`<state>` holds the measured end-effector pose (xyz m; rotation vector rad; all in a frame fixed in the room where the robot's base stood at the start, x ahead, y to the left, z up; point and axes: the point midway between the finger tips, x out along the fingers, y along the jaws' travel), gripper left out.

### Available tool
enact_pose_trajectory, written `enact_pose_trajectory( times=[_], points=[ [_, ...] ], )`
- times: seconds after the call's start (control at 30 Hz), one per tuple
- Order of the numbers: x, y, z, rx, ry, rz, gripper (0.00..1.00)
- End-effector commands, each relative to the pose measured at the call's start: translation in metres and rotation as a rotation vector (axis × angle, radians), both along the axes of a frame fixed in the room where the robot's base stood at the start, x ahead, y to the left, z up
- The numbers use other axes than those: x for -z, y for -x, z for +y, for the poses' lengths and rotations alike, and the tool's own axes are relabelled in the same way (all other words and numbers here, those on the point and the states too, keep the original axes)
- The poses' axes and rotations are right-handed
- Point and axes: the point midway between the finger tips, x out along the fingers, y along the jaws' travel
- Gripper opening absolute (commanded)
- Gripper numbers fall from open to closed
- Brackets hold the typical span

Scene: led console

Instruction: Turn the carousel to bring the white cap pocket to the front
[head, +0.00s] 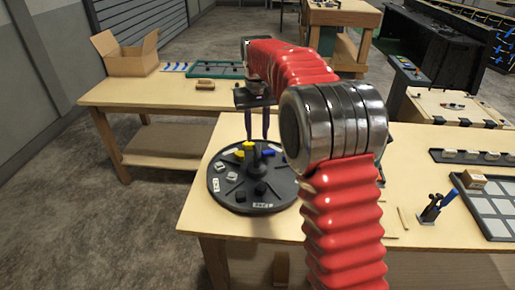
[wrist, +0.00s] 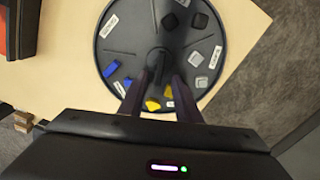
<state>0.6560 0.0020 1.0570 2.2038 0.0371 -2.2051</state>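The carousel (head: 225,196) is a round dark disc with divided pockets and a raised central post (head: 256,160), near the bench's left corner. White or pale grey caps (head: 231,168) lie at its left side; they also show right of the post in the wrist view (wrist: 196,58). Black caps (head: 260,188) lie at the side nearest the head camera, by a white label (head: 262,205). Yellow caps (head: 249,146) and blue caps (head: 268,153) lie on the far side. My gripper (head: 257,138) points down at the post, fingers apart and empty. Whether they straddle the post is unclear.
A bench (head: 420,225) carries the carousel, with a pen holder (head: 431,212) and a grid tray (head: 490,205) at right. Another bench behind holds an open cardboard box (head: 127,55). My red arm hides part of the bench right of the carousel.

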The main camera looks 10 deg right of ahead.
Motion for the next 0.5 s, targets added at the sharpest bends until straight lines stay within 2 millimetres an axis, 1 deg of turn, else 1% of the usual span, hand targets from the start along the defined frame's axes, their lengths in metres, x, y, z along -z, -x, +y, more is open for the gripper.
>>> enact_pose_trajectory(
  times=[0.03,0.3,0.4,0.5],
  points=[
    [0.009,0.001,0.0,0.0,0.0,0.003,0.3],
    [0.049,0.0,0.0,0.0,0.0,0.002,0.3],
    [0.059,0.0,0.0,-0.001,0.0,0.001,0.3],
    [0.065,0.0,0.0,-0.001,0.0,0.0,0.3]
  ],
)
